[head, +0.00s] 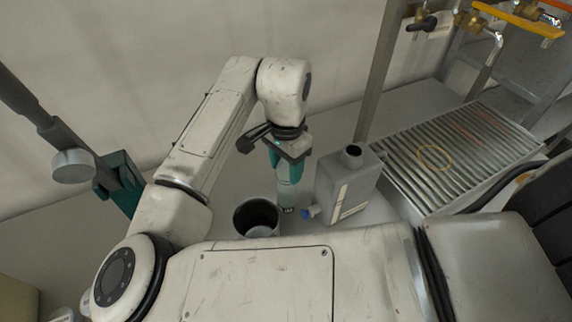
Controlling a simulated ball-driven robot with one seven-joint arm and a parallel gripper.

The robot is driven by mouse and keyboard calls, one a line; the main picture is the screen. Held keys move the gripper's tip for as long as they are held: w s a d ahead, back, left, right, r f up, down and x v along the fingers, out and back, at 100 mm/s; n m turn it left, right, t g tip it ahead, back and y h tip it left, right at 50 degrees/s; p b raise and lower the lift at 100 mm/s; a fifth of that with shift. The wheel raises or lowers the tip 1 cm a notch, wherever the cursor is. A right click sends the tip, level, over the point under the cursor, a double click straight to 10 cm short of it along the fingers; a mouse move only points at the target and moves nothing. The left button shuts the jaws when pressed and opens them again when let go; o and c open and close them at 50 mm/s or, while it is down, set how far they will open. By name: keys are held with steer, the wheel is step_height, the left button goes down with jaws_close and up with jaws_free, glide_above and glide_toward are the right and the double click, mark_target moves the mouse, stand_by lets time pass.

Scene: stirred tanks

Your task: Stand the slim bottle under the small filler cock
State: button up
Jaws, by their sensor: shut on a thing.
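My gripper (286,158) points down in the middle of the head view, shut on a slim grey-green bottle (289,190). The bottle hangs roughly upright, and its lower end is dark. I cannot tell whether it touches the bench. Brass cocks show at the top right. A smaller one (421,22) has a black handle, and a larger one (490,32) has a bent spout and stands near a yellow-orange lever. Below them is a ribbed metal drip grate (470,150) with a yellow ring (434,157) on it. The bottle is left of the grate, well apart from the cocks.
A grey canister (347,185) with an open neck and a blue spigot stands just right of the bottle, between it and the grate. A dark open pot (256,217) stands at its left. A metal post (380,75) rises behind the canister. My arm hides part of the bench.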

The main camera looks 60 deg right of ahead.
steer(key=shift+f, duration=0.55)
steer(key=shift+f, duration=0.2)
steer(key=o, duration=1.3)
steer(key=shift+r, duration=0.1)
